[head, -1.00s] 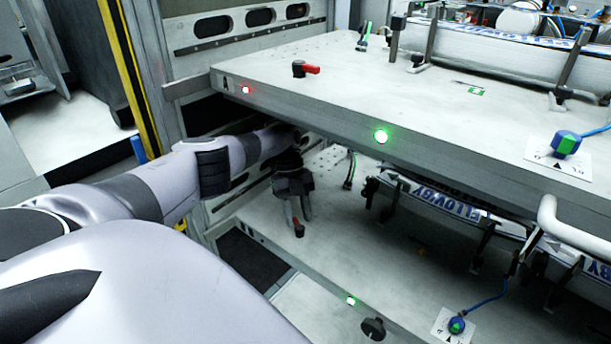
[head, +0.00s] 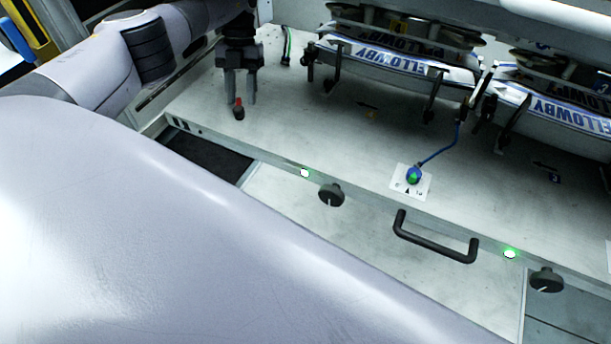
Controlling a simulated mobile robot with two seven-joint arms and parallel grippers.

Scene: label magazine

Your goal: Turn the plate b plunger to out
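The plate B plunger is a small dark knob with a red lever (head: 239,113), low on the left part of the lower pale plate (head: 330,120) in the head view. My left gripper (head: 238,99) is directly above it, pointing down. Its two dark fingers are spread apart on either side of the plunger, with a gap between them. I cannot tell whether a finger touches the lever. The upper part of the plunger is partly hidden between the fingers. My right gripper is not in view.
Clamped blue-and-white label strips (head: 400,62) run along the back. A blue-green knob (head: 413,176) with a cable sits on a white card. The plate's middle is clear.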

